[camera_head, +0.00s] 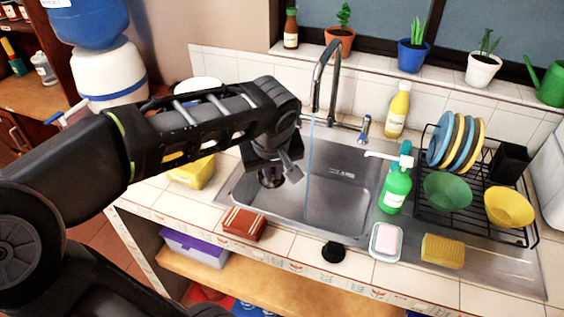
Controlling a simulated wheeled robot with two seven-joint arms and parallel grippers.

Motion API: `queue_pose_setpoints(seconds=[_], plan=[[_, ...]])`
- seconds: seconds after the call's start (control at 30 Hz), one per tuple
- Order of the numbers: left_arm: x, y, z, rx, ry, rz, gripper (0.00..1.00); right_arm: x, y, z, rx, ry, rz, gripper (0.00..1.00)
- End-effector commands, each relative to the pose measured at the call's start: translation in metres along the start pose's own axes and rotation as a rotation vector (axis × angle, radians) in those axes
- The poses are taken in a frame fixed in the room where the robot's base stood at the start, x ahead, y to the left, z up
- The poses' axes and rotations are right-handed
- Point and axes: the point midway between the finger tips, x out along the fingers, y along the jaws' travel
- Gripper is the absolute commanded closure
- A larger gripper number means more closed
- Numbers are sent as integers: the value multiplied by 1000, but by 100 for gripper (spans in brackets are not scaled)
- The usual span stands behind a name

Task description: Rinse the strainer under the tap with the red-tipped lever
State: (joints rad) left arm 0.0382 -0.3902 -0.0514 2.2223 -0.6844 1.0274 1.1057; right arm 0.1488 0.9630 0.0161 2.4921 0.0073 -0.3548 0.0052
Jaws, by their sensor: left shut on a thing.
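The tall chrome tap (325,68) stands behind the steel sink (345,190). A thin blue stream of water (310,165) falls from its spout into the basin. A lever with a blue tip (365,127) shows right of the tap; no red-tipped lever is visible, and my arm covers the area left of the spout. My left gripper (272,167) points down into the left part of the sink, left of the stream and apart from it. It is shut on a small dark round thing (271,178), apparently the strainer, mostly hidden by the gripper. My right gripper is out of view.
A green soap bottle (396,190), soap dish (386,242) and yellow sponge (443,251) stand right of the sink, before a dish rack (462,205). A red-brown block (243,223) and black round piece (333,252) lie on the front edge. A yellow container (192,172) stands left.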

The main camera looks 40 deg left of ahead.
Motion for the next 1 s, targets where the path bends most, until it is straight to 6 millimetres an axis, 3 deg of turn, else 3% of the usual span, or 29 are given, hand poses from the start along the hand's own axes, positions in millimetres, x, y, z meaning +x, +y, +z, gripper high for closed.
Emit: queue_pose_setpoints(seconds=[0.47, 1.0], plan=[[3, 6, -4, 1, -1, 0, 100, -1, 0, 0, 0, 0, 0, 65], [29, 42, -33, 2, -1, -1, 100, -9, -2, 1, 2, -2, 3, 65]])
